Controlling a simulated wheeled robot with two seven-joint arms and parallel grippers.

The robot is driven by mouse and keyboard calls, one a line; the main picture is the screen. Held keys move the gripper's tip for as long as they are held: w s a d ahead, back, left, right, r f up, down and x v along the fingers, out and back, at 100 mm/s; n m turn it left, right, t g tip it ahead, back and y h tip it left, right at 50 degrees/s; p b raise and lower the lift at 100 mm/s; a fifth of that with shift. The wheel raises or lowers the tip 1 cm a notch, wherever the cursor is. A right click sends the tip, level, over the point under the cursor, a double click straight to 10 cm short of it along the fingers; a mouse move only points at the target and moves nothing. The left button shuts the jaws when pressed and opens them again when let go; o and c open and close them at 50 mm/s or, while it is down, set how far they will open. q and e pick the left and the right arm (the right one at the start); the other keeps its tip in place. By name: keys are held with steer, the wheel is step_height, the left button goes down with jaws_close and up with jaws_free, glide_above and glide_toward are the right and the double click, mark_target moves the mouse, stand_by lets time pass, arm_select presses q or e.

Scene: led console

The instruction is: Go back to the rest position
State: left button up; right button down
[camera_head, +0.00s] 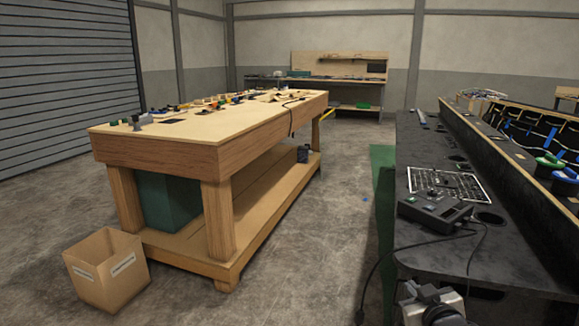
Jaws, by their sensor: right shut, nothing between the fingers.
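My right gripper (430,302) shows at the bottom edge, right of centre, and is cut off by the frame. It is shut and holds nothing. It is in front of the near end of the dark workbench (440,258), nearer to me than the black console box (435,210) on that bench. My left gripper is not in view.
A black panel with white markings (447,185) lies behind the console box. A cable hangs off the bench's near end. A wooden table (215,132) with tools stands left, with a cardboard box (106,270) before it. Bare floor (310,250) lies between.

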steer(key=s+a+f+g+y, duration=0.1)
steer(key=s+a+f, duration=0.2)
steer(key=s, duration=0.6)
steer(key=s+a+f+g+y, duration=0.1)
steer(key=s+a+f, duration=0.2)
steer(key=s, duration=0.7)
steer(key=s+a+f+g+y, duration=0.1)
steer(key=s+a+f+g, duration=0.1)
steer(key=s+a+f, duration=0.2)
steer(key=s+a, duration=0.3)
steer(key=s, duration=0.3)
steer(key=shift+m, duration=0.4)
steer(key=shift+s+a, duration=0.1)
